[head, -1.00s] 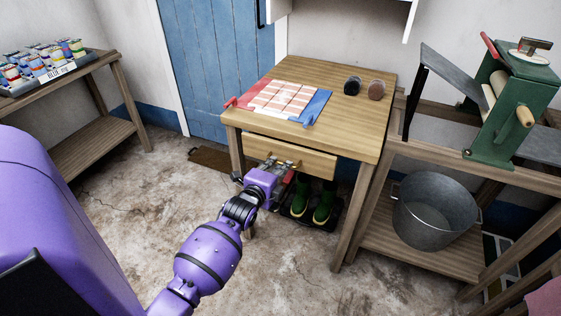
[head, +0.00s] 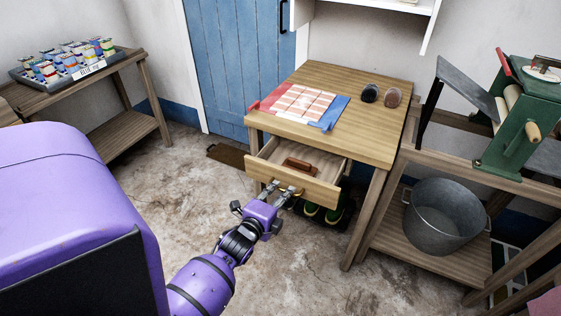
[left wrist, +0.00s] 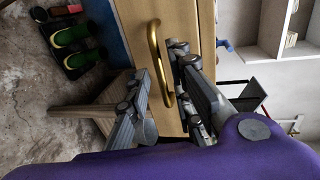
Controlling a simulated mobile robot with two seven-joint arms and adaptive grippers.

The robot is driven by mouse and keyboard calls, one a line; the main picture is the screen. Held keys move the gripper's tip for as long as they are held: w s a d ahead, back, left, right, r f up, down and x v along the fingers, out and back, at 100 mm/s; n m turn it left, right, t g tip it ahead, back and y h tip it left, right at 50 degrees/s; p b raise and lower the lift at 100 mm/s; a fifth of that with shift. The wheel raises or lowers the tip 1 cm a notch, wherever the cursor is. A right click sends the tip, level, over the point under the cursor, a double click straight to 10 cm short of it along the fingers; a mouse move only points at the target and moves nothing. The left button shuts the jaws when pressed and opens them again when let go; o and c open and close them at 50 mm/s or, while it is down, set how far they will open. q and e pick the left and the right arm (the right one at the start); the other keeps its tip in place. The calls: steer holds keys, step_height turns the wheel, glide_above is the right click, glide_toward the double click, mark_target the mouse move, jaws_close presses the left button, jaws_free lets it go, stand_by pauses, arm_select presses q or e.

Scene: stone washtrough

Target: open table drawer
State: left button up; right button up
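The wooden table (head: 352,88) has a drawer (head: 310,188) that stands partly pulled out in the head view. A brown object (head: 299,165) lies inside it. The drawer's brass handle (left wrist: 154,45) shows in the left wrist view as a curved bar on the front panel. My left gripper (head: 281,187) is at the drawer front, by the handle. In the left wrist view its fingers are spread apart, with the handle between or just beyond them; contact is unclear. My right gripper is not in view.
Green boots (head: 322,213) stand under the table. A metal bucket (head: 445,218) sits on the lower shelf of the bench at the right. A calendar-like sheet (head: 303,103) and two small dark round objects (head: 380,95) lie on the tabletop. The floor before the drawer is clear.

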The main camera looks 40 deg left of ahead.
arm_select(q)
steer(key=v, duration=1.2)
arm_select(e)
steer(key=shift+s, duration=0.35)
arm_select(q)
steer(key=s+d+f+n+g+h+p, duration=0.2)
steer(key=s+d+n+p, duration=0.3)
steer(key=s, duration=0.6)
steer(key=s+d+f+n+g+h+p, duration=0.1)
steer(key=s+d+n+g+p, duration=0.3)
steer(key=s+d+n, duration=0.6)
steer(key=shift+s+d+f+g+h+p, duration=0.3)
steer(key=shift+s+d+f+h+p, duration=0.15)
steer(key=shift+s+d+p, duration=0.6)
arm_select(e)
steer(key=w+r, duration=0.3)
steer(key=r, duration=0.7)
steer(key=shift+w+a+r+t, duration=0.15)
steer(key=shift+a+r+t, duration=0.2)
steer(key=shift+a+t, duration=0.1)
